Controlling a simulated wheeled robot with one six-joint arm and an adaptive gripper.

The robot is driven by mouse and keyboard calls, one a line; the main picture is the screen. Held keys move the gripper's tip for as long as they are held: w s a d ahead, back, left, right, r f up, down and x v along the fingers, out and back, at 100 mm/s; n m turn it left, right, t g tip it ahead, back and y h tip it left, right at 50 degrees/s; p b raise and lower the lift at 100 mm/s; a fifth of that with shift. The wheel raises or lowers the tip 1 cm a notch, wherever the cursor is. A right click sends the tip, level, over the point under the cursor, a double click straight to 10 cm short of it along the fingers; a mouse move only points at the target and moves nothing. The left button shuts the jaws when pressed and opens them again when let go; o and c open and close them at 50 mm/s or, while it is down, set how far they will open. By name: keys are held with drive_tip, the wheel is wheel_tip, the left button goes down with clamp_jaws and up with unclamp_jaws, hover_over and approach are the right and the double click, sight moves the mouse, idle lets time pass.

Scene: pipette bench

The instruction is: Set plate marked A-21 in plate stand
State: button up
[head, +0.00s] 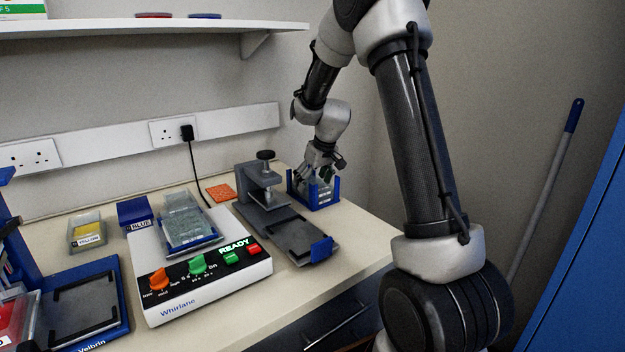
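A blue stand (333,199) stands at the back right of the bench, with a clear plate (322,192) showing inside it. My gripper (325,175) points down over this stand, its fingertips at the top of the plate. The view is too small to tell whether the fingers are closed on the plate or only around it. Another clear plate (185,218) sits in a blue-edged holder on top of the white Whirlane unit (205,290). No marking A-21 is readable on either plate.
A grey clamp-like device (255,188) with a dark bed and blue end block stands left of the blue stand. A yellow-labelled box (87,232), a blue box (135,213) and an orange mat (220,192) lie behind. A blue Velbrin unit (122,325) is front left. A shelf (150,25) overhangs.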

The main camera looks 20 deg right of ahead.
drive_tip(key=shift+o, duration=0.9)
drive_tip(key=shift+r, duration=0.35)
drive_tip(key=a+v, duration=0.1)
drive_tip(key=v, duration=1.1)
drive_tip(key=s+a+r, duration=0.1)
drive_tip(key=s+r, duration=0.2)
drive_tip(key=s, duration=0.4)
drive_tip(key=s+r, duration=0.3)
drive_tip(key=s, duration=0.4)
drive_tip(key=s+a+f+m, duration=0.1)
drive_tip(key=s+f+m, duration=0.1)
drive_tip(key=s, duration=1.8)
drive_tip(key=shift+h, duration=0.4)
